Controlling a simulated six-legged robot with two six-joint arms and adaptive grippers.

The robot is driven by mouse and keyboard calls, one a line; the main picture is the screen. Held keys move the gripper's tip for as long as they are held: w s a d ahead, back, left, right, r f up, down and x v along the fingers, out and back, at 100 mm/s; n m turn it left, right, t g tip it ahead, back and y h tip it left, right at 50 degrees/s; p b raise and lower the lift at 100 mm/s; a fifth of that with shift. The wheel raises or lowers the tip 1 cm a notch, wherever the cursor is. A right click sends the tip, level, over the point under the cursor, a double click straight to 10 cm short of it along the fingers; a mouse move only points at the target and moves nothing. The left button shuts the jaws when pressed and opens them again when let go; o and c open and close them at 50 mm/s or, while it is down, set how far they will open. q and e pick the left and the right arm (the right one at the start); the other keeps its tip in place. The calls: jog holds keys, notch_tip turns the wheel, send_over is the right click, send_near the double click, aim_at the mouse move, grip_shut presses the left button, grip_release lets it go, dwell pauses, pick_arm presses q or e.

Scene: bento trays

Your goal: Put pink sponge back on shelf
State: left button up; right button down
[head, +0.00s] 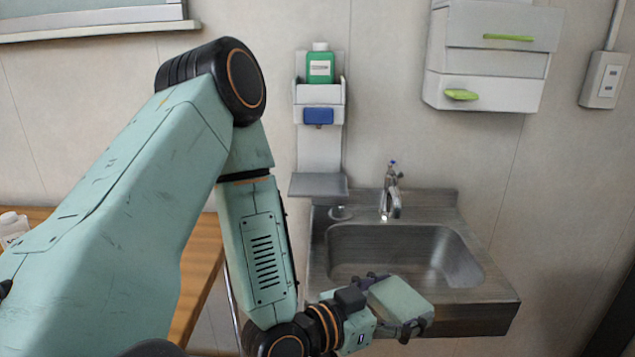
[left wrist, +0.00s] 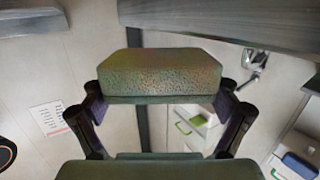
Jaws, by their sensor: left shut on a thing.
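My left gripper (head: 393,303) is shut on a block-shaped sponge (head: 402,298) in front of the sink. The sponge looks pale green here rather than pink. In the left wrist view the sponge (left wrist: 160,80) has a porous face, greenish with a faint pinkish-brown tint, and sits between the two dark fingers. A narrow wall shelf unit (head: 319,150) hangs left of the tap, apart from the gripper. Its lowest grey ledge (head: 318,186) looks bare. My right gripper is out of view.
A green bottle (head: 320,66) stands in the shelf's upper holder, above a blue item (head: 318,116). The sink (head: 405,255) has a tap (head: 391,195) at its back. A white cabinet with green handles (head: 485,85) hangs at right. A wooden table (head: 200,262) stands at left.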

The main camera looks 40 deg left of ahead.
pick_arm(q)
jog(key=a+r+n+y, duration=0.1)
jog(key=w+a+r+n+y+p, duration=0.1)
jog(key=a+r+y, duration=0.1)
jog(key=w+a+r+n+t+y+p, duration=0.1)
jog(key=a+r+y, duration=0.1)
jog(key=shift+r+n, duration=0.1)
jog(key=shift+n, duration=0.2)
jog(key=a+r+n+g+y+p, duration=0.1)
jog(key=a+r+n+y+p, duration=0.1)
jog(key=a+r+n+y, duration=0.35)
notch_tip(320, 180, up, 4)
jog(key=r+n+g+y+p, duration=0.1)
jog(key=n+g+y, duration=0.2)
jog(key=y, duration=0.2)
send_over(319, 185)
jog(key=shift+s+f+m, duration=0.2)
jog(key=shift+f+m, duration=0.05)
jog(key=shift+s+d+f, duration=0.1)
jog(key=shift+f, duration=1.65)
notch_tip(319, 185, down, 3)
jog(key=shift+f+b, duration=0.1)
jog(key=shift+b, duration=0.55)
jog(key=shift+w, duration=0.25)
